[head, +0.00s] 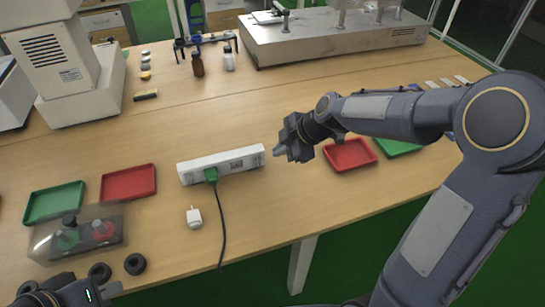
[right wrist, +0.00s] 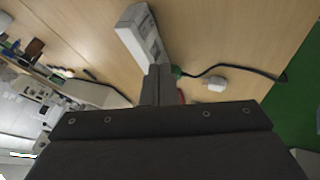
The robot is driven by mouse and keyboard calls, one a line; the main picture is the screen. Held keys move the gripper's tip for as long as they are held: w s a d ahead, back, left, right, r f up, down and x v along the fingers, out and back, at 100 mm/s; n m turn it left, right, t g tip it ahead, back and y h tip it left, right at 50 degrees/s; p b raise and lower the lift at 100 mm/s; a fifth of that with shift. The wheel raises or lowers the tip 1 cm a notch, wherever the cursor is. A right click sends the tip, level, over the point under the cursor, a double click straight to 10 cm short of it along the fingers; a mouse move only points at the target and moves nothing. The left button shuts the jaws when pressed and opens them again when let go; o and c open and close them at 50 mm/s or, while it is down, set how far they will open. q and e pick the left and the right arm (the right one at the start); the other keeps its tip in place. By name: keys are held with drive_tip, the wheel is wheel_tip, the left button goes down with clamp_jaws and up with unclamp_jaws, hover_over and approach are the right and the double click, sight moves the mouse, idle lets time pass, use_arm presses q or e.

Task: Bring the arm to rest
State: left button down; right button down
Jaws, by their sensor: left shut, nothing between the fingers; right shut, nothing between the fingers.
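My right arm reaches in from the right in the head view, and its gripper (head: 281,152) is over the table (head: 330,215), just right of a white power strip (head: 222,165). In the right wrist view the right gripper (right wrist: 157,72) has its fingers together with nothing between them. The power strip also shows there (right wrist: 140,32), just beyond the fingertips. My left gripper (head: 108,290) is low at the left edge of the head view, partly cut off, and looks shut and empty.
A green plug (head: 211,174) with a black cable sits in the strip; a white plug (head: 194,217) lies loose nearby. Red trays (head: 128,182) (head: 350,154) and green trays (head: 54,202) (head: 398,146) lie either side. A clear-covered button box (head: 76,232) stands front left. Machines stand behind.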

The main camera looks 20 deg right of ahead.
drive_tip(key=shift+v, duration=0.75)
drive_tip(key=shift+w, duration=0.1)
drive_tip(key=s+d+r+m+p, duration=0.1)
drive_tip(key=s+r+m, duration=0.25)
drive_tip(key=s, duration=0.25)
drive_tip(key=s+d+r+m+p, duration=0.1)
drive_tip(key=s+r+m, duration=0.2)
drive_tip(key=s+m, duration=0.25)
drive_tip(key=s+m+h, duration=0.1)
drive_tip(key=s+m, duration=0.8)
drive_tip(key=s, duration=0.5)
drive_tip(key=shift+s+f+m+p, duration=0.25)
drive_tip(key=shift+f+m+p, duration=0.05)
drive_tip(key=shift+f+p, duration=0.1)
